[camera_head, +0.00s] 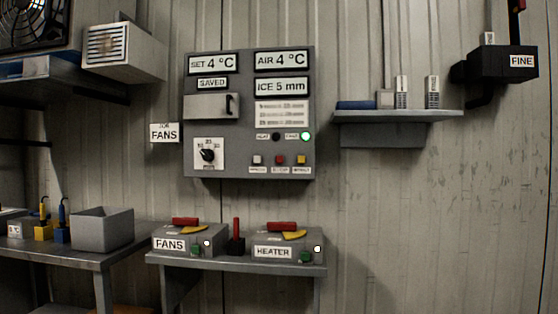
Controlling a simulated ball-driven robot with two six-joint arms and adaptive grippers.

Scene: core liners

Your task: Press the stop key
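A grey control panel (245,187) hangs on the wall in the middle of the view. Near its lower edge is a row of three small keys: a white key (257,160), a red key (279,160) and a yellow key (301,160). Each has a small label below it. The label under the red key seems to read STOP but is blurred. Nothing covers the keys. Neither of my grippers is in view.
The panel also has a dial (208,154), a hatch (211,107) and a lit green lamp (306,136). Below it a shelf (235,262) bears FANS (180,230) and HEATER (270,240) boxes. A wall shelf (395,115) juts out at right.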

